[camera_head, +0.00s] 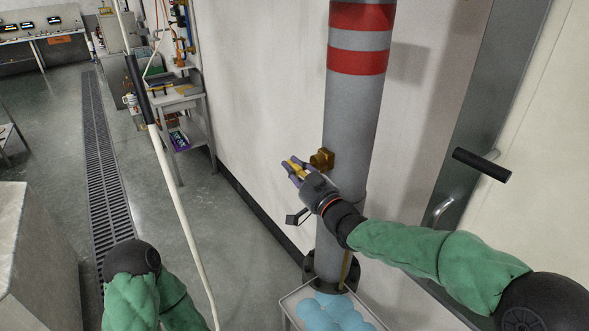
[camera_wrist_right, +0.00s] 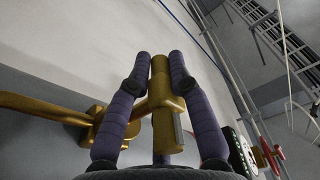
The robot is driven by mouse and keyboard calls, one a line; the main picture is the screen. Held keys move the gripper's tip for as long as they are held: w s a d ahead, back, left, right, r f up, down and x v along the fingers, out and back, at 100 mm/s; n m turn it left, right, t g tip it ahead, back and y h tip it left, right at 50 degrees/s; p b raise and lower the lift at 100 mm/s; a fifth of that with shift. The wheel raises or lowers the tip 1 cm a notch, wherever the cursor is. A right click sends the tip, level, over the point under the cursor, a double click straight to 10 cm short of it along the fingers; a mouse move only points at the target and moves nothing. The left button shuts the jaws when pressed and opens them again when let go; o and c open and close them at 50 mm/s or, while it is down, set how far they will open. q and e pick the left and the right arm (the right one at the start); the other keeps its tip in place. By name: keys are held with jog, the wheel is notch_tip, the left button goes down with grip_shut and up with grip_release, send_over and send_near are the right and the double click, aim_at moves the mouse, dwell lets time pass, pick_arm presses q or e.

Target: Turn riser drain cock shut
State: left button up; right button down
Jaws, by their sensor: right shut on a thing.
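The grey riser pipe (camera_head: 348,125) with red and light bands stands upright in the head view, right of centre. The brass drain cock (camera_head: 322,158) sticks out from its left side. My right gripper (camera_head: 293,167) is at the cock, with its purple fingers shut around the yellow-brass handle (camera_wrist_right: 160,110). In the right wrist view the handle lies between the two fingers, pointing away from the palm. The cock's brass body (camera_wrist_right: 98,122) shows left of the fingers there. My left gripper is out of view; only part of my left arm shows at lower left.
A tray (camera_head: 291,300) with light-blue round things stands at the riser's foot by the dark flange (camera_head: 325,272). A pale pole (camera_head: 178,200) crosses the left side. A door with a black handle (camera_head: 482,165) is at right. Floor is open beside the drain grate (camera_head: 100,150).

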jog(key=shift+d+r, duration=0.1)
jog(key=shift+r, duration=0.45)
jog(key=c, duration=1.2)
grip_release()
jog(key=shift+f, duration=0.15)
jog(key=shift+f, duration=0.1)
jog(key=v, duration=1.2)
